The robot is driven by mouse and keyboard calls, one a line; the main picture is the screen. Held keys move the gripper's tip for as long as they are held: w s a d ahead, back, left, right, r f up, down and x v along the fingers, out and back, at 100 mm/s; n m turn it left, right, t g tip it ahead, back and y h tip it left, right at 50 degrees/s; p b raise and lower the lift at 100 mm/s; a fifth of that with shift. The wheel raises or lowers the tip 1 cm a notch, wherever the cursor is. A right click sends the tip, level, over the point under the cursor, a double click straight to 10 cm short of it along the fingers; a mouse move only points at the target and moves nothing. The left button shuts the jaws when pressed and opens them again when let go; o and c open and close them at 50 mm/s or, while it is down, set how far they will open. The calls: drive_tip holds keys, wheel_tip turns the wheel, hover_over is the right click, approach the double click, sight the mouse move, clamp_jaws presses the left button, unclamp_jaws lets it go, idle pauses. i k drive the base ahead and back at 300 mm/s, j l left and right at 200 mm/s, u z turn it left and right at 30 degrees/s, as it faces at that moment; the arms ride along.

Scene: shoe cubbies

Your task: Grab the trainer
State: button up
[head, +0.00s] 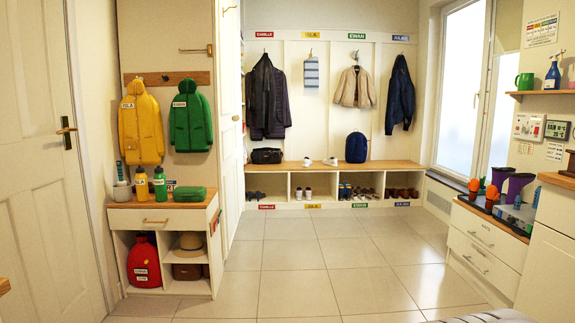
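Two small white shoes sit apart on the wooden bench top against the back wall, a left one (308,162) and a right one (332,161); they look like trainers. More pale shoes (303,193) stand in the cubby below, under the yellow label. Other cubbies hold dark shoes (357,192) and brown shoes (403,192). At this distance I cannot tell which single shoe is the trainer. My gripper is not in view.
A blue bag (356,147) and a black bag (267,156) also sit on the bench (395,165), with coats hanging above. A low cabinet (158,221) stands at left, drawers (485,246) at right. The tiled floor (320,255) between is clear.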

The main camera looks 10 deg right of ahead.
sight(307, 162)
drive_tip(key=i+z, duration=0.25)
drive_tip(key=i, duration=0.25)
drive_tip(key=i+u, duration=0.1)
drive_tip(key=i, duration=4.1)
drive_tip(key=i+z, duration=0.2)
drive_tip(key=i, duration=0.5)
drive_tip(key=i+z, duration=0.2)
drive_tip(key=i, duration=0.5)
drive_tip(key=i+j+z, duration=0.2)
drive_tip(key=i, duration=0.5)
drive_tip(key=i+j+z, duration=0.15)
drive_tip(key=i+z, duration=0.3)
drive_tip(key=i, duration=0.3)
